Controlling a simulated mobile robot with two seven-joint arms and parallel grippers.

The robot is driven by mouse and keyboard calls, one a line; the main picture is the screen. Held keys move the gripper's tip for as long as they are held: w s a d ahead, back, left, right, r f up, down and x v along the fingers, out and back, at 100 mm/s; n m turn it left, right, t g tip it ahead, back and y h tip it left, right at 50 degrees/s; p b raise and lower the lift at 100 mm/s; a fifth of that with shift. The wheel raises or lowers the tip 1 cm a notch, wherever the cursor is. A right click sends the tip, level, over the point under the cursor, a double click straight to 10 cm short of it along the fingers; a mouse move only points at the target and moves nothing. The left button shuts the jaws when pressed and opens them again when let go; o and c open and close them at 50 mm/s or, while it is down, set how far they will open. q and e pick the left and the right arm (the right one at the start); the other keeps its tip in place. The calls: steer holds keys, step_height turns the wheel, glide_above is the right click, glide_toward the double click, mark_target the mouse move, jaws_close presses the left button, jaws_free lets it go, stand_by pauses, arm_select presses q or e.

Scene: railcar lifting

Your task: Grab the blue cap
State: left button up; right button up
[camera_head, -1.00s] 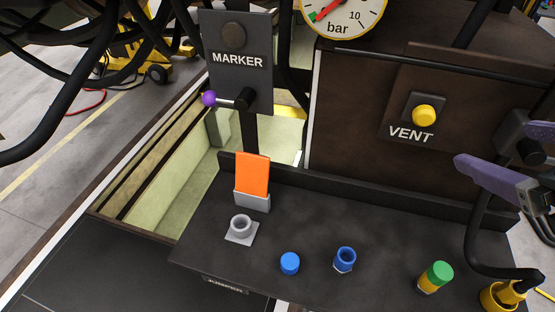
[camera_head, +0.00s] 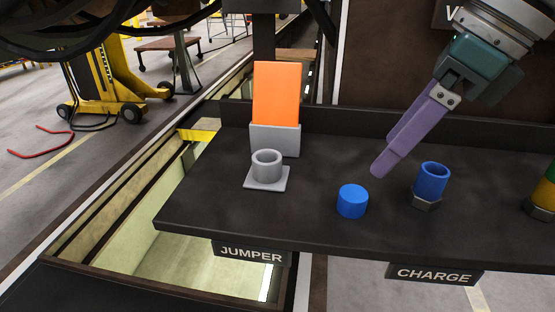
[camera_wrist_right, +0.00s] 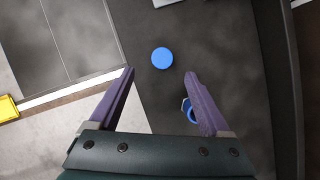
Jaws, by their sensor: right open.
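The blue cap (camera_head: 352,201) is a short solid cylinder standing on the dark shelf, left of the blue open-topped fitting (camera_head: 431,180) with its grey hex base. My right gripper (camera_head: 385,165) comes in from the upper right, with purple fingers above the shelf between the cap and the fitting. In the right wrist view the cap (camera_wrist_right: 162,58) lies ahead of the open fingers, between their lines and apart from both. The blue fitting (camera_wrist_right: 188,110) is partly hidden behind the right finger there. My left gripper is not in view.
A grey ring socket (camera_head: 266,170) on a square plate and an orange card in a grey holder (camera_head: 275,140) stand left of the cap. A green-and-yellow piece (camera_head: 545,195) is at the right edge. A raised ledge runs along the shelf's back.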

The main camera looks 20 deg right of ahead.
steer(key=p, duration=0.1)
glide_above(357, 194)
steer(key=s+d, duration=0.1)
steer(key=f, duration=0.4)
steer(key=shift+s+f, duration=0.2)
steer(key=shift+f, duration=0.1)
steer(key=p+x, duration=0.1)
steer(key=x, duration=0.3)
steer(key=shift+f, duration=0.4)
steer(key=c, duration=0.9)
jaws_close()
